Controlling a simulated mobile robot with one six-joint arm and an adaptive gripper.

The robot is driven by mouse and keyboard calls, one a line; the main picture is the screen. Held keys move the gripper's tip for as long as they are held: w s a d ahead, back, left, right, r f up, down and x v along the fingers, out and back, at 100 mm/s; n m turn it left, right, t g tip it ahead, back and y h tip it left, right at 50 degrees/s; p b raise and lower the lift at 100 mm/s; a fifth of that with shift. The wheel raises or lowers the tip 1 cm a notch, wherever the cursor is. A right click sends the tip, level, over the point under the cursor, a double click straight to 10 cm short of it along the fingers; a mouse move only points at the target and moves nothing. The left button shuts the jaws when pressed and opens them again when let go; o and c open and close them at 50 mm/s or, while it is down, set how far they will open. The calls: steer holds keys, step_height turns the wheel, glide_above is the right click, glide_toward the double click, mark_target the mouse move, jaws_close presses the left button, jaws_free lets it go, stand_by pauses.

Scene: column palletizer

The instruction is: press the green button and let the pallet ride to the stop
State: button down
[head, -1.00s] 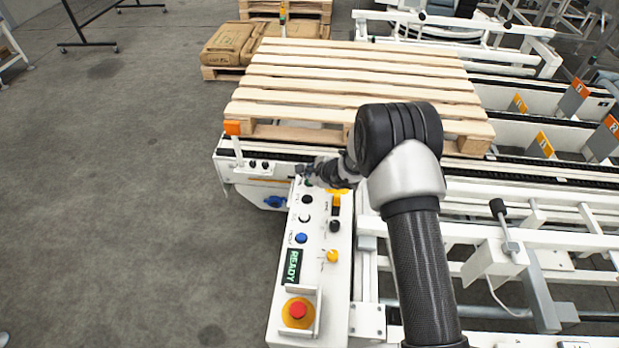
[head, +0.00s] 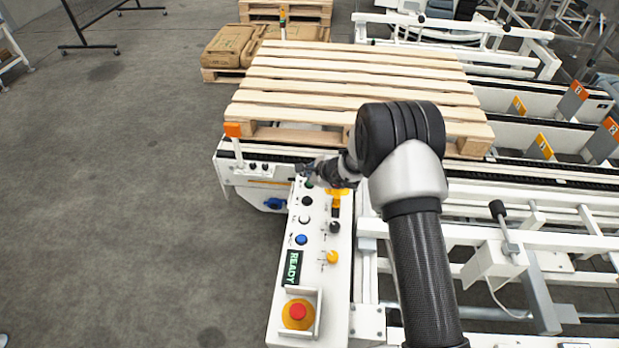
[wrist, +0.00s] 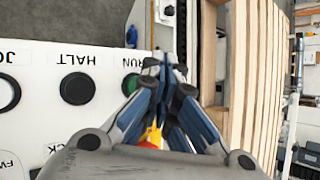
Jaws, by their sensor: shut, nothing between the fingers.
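The wooden pallet (head: 360,88) lies flat on the conveyor behind the control panel (head: 341,290). The green button (head: 309,184) shows as a small dark green spot at the panel's far end. In the wrist view the green button (wrist: 130,85) is beside the word RUN, partly hidden by my fingers. My gripper (head: 304,170) is shut and empty over the panel's far end, close to the button. In the wrist view the closed fingertips (wrist: 166,68) lie just right of the button; I cannot tell whether they touch it. I cannot pick out the stop.
An orange-topped post (head: 233,130) stands at the conveyor's near left corner. Open floor lies left.

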steer(key=shift+f, duration=1.5)
steer(key=shift+r+p, duration=1.2)
steer(key=shift+r, duration=0.9)
steer(key=shift+r+p, duration=0.5)
steer(key=s+r+n+y+p, duration=0.1)
steer(key=s+r+n, duration=0.15)
steer(key=r, duration=0.65)
steer(key=s+r+n+y, duration=0.1)
steer(key=s+r+n, duration=0.15)
steer(key=r, duration=0.55)
steer(key=s+d+r+n+g, duration=0.2)
steer(key=s+r+n, duration=0.4)
steer(key=s+r, duration=0.55)
steer(key=s+d+r+n+h, duration=0.1)
steer(key=s+d+n+h, duration=0.3)
steer(key=s+d, duration=0.5)
steer(key=s+d+r+n+h, duration=0.1)
steer(key=s+d+n+h, duration=0.2)
steer(key=s+d, duration=0.6)
steer(key=s+n, duration=0.1)
steer(key=s, duration=0.7)
steer(key=shift+s+d+g+h+p, duration=0.2)
steer(key=shift+s+g+h+p, duration=0.1)
steer(key=shift+s+h, duration=0.1)
